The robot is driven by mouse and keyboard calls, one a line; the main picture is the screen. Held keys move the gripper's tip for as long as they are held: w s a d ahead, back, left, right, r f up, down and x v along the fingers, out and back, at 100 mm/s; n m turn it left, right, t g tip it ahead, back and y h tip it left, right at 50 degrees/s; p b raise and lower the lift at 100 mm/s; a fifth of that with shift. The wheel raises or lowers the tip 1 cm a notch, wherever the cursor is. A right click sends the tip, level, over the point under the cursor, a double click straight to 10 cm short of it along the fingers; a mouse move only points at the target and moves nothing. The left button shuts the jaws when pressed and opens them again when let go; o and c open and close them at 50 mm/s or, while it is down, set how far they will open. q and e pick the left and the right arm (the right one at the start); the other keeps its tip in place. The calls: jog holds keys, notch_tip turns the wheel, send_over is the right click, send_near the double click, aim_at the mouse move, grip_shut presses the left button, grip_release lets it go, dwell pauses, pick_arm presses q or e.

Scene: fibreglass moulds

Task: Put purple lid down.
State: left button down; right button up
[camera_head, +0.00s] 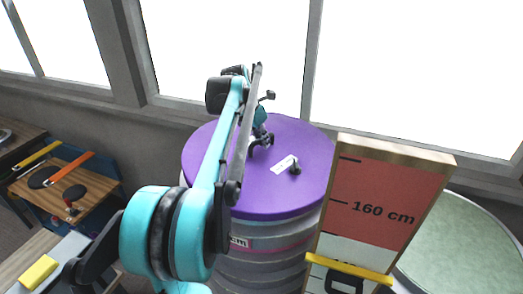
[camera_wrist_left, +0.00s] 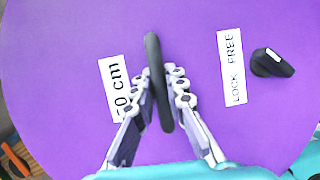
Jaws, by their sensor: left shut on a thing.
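The round purple lid (camera_head: 225,165) is over the top of a grey ribbed drum (camera_head: 270,262). I cannot tell whether a small gap is left between them. In the left wrist view the lid (camera_wrist_left: 70,40) fills most of the picture. My left gripper (camera_head: 262,138) is above the middle of the lid. It is shut on the lid's black handle (camera_wrist_left: 153,50), which stands between the two fingers in the left wrist view (camera_wrist_left: 160,82). A black knob (camera_wrist_left: 272,63) sits beside a "LOCK FREE" label (camera_wrist_left: 232,67) on the lid. My right gripper is not in view.
A height board (camera_head: 375,200) marked "160 cm" stands close to the drum's right side. A pale green round top (camera_head: 465,250) lies further right. Tables with tools (camera_head: 75,195) are at the left. A wall with windows is behind.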

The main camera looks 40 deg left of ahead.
aim_at(261, 150)
pick_arm(q)
jog(key=shift+s+a+f, duration=0.1)
jog(key=shift+s+f, duration=0.05)
jog(key=shift+f, duration=1.95)
jog(key=c, duration=1.6)
grip_release()
jog(key=shift+o, duration=0.2)
jog(key=v, duration=1.2)
jog(key=shift+s+r, duration=0.1)
